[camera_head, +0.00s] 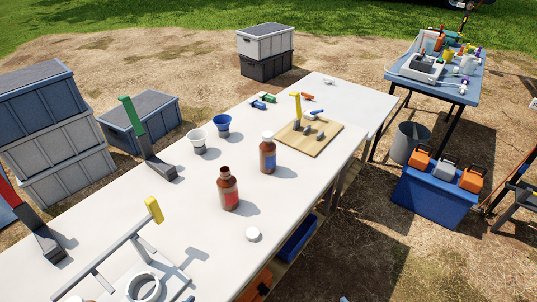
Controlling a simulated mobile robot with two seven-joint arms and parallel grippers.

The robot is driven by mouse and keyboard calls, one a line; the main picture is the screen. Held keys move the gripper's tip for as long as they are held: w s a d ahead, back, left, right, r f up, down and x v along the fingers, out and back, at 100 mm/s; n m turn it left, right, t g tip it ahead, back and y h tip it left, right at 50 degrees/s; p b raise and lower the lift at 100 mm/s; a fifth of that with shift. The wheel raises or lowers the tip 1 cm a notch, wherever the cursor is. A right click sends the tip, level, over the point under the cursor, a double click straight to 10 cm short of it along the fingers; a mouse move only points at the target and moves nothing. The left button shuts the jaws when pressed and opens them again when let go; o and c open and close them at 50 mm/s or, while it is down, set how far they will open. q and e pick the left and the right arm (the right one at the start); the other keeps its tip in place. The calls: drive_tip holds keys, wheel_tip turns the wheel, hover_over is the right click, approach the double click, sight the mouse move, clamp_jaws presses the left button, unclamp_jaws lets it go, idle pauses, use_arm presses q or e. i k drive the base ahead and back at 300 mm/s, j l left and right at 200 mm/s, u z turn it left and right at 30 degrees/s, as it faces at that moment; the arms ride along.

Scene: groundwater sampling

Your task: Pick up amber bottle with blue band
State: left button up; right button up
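An amber bottle with a blue band (268,158) and a white cap stands upright on the long white table (190,235), near the middle of the picture. A second amber bottle (228,188) stands upright in front of it and to its left, with a reddish label and no cap on its neck. The two bottles are apart. A loose white cap (253,234) lies on the table in front of the second bottle. Neither of my grippers shows in this view, so I cannot see whether they are open or shut.
A wooden board (322,139) with a yellow-handled tool lies behind the blue-band bottle. A white cup (198,141) and a blue cup (222,125) stand to its left. A green-handled lever (134,118) stands farther left. The table around both bottles is mostly clear.

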sight(267, 150)
drive_tip(key=i+l+u, duration=0.1)
drive_tip(key=u, duration=0.25)
drive_tip(key=l+u, duration=0.25)
drive_tip(key=u, duration=0.15)
drive_tip(key=i+l+u, duration=0.2)
drive_tip(key=l, duration=0.3)
drive_tip(key=l+u, duration=0.15)
drive_tip(key=l, duration=0.4)
